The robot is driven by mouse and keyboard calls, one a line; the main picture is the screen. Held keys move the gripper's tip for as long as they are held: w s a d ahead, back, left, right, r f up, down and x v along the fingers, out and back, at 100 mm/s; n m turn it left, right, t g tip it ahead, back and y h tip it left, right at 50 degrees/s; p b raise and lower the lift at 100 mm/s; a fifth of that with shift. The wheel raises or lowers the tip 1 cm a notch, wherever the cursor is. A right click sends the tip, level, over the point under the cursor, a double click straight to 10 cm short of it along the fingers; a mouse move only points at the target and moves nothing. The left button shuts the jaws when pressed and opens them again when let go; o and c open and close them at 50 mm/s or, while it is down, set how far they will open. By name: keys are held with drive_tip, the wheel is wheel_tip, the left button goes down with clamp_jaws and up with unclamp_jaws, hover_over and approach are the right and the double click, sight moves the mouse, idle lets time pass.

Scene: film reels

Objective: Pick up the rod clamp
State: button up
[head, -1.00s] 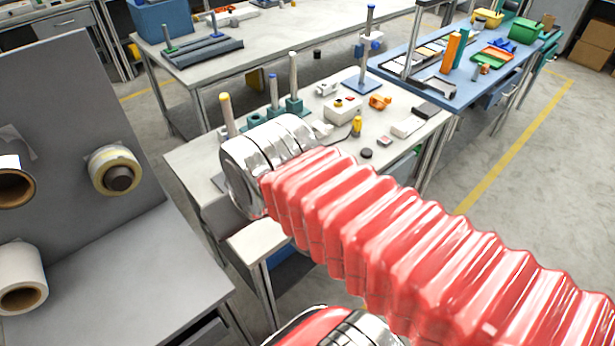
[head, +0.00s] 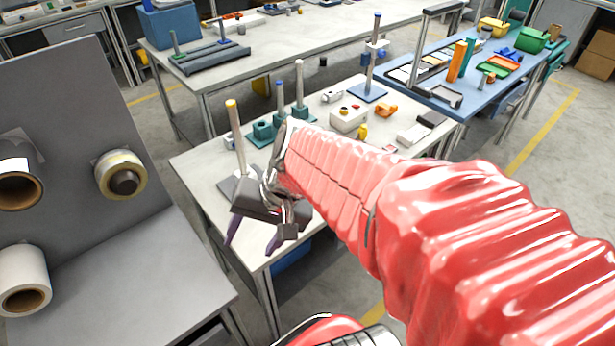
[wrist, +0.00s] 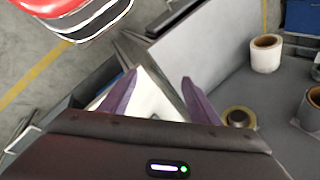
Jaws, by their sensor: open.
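My gripper (head: 252,238) is open and empty over the front left edge of the white-topped table (head: 205,168). Its two purple fingers point down and also show, spread apart, in the wrist view (wrist: 158,80). A small orange clamp-like piece (head: 386,109) lies on the table's right side, well beyond my gripper. A small white piece (head: 332,96) lies nearby. Blue fittings (head: 375,53) sit on an upright rod behind them. I cannot tell for sure which of these is the rod clamp. None of them shows in the wrist view.
Several upright rods (head: 235,138) on bases stand on the table near my gripper. A white box (head: 349,118) with buttons and a yellow piece (head: 362,132) stand farther right. A grey panel with reels (head: 120,175) is at left. My red arm covers the table's front right.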

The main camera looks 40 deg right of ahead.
drive_tip(key=w+d+f+m+t+y, duration=0.2)
drive_tip(key=w+d+f+m+t, duration=0.1)
drive_tip(key=d+m, duration=0.35)
drive_tip(key=w+d+f+m+t+y, duration=0.1)
drive_tip(key=w+d+f+m+t, duration=0.15)
drive_tip(key=d+m, duration=0.4)
drive_tip(key=s+d+f+m+t+h, duration=0.1)
drive_tip(key=d+f+m+t+h, duration=0.1)
drive_tip(key=d+m, duration=0.5)
drive_tip(key=s+d+f+m+t+h, duration=0.2)
drive_tip(key=d+f+m+t+h, duration=0.1)
drive_tip(key=d+m, duration=0.4)
drive_tip(key=d+f+h, duration=0.1)
drive_tip(key=d+f, duration=0.1)
drive_tip(key=d, duration=0.1)
drive_tip(key=shift+s+d+f+m, duration=0.25)
drive_tip(key=shift+s+d+m, duration=0.05)
drive_tip(key=shift+m, duration=0.1)
drive_tip(key=x, duration=0.7)
drive_tip(key=shift+w+f, duration=0.15)
drive_tip(key=shift+w, duration=0.2)
drive_tip(key=shift+w+f, duration=0.15)
drive_tip(key=shift+w, duration=0.25)
